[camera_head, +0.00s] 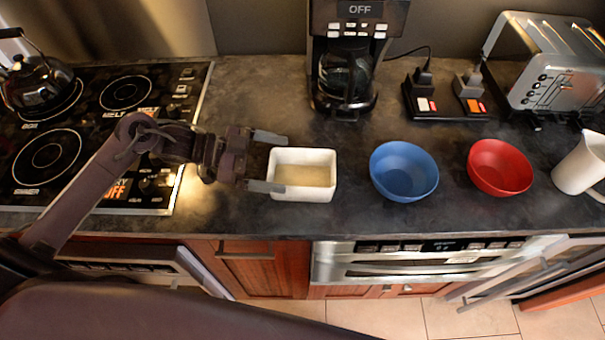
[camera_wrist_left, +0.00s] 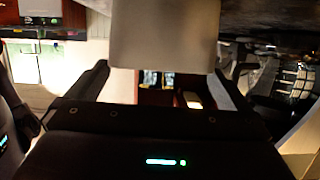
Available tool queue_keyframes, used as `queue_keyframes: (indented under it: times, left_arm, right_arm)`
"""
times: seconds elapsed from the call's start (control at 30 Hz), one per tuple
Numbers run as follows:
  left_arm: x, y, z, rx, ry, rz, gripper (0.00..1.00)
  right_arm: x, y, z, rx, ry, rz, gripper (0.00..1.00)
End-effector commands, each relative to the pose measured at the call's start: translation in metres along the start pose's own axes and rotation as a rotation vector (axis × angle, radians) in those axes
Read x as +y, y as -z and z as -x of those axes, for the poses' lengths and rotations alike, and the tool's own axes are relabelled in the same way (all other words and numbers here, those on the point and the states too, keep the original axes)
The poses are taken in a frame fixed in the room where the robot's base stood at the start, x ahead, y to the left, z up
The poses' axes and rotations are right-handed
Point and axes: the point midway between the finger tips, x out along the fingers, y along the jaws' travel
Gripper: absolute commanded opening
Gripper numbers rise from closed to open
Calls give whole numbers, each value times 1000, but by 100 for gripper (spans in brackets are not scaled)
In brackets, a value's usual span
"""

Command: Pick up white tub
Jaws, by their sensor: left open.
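The white tub (camera_head: 330,160) is rectangular, with a pale yellowish inside, and sits upright on the dark countertop. My left gripper (camera_head: 283,162) comes in from the left and is open at the tub's left end. One finger is near the tub's far left corner and the other overlaps its near left corner. In the left wrist view the tub (camera_wrist_left: 163,35) is a pale block at the top, between the spread fingers of the left gripper (camera_wrist_left: 161,70). I cannot tell whether the fingers touch it. My right gripper is not in view.
A blue bowl (camera_head: 404,172) and a red bowl (camera_head: 499,168) stand right of the tub, with a white pitcher (camera_head: 582,165) farther right. A coffee maker (camera_head: 345,75) is behind. A stove (camera_head: 75,130) with a kettle (camera_head: 38,88) is left. The counter's front edge is close.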

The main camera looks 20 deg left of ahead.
Motion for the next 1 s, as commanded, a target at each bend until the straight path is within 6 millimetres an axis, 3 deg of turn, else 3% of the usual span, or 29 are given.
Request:
queue_keyframes:
  times: [0.03,0.2,0.5,0.77,1.0]
  left_arm:
    - [1,6,-8,5,-1,2,100]
    - [1,4,-32,3,1,0,100]
    - [2,1,-38,0,1,-1,100]
    - [2,1,-38,-1,1,-1,67]
    - [1,1,-38,0,1,-2,66]
  right_arm:
    - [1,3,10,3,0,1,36]
    - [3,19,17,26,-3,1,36]
    - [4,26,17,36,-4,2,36]
    - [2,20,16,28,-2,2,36]
    - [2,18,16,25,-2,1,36]
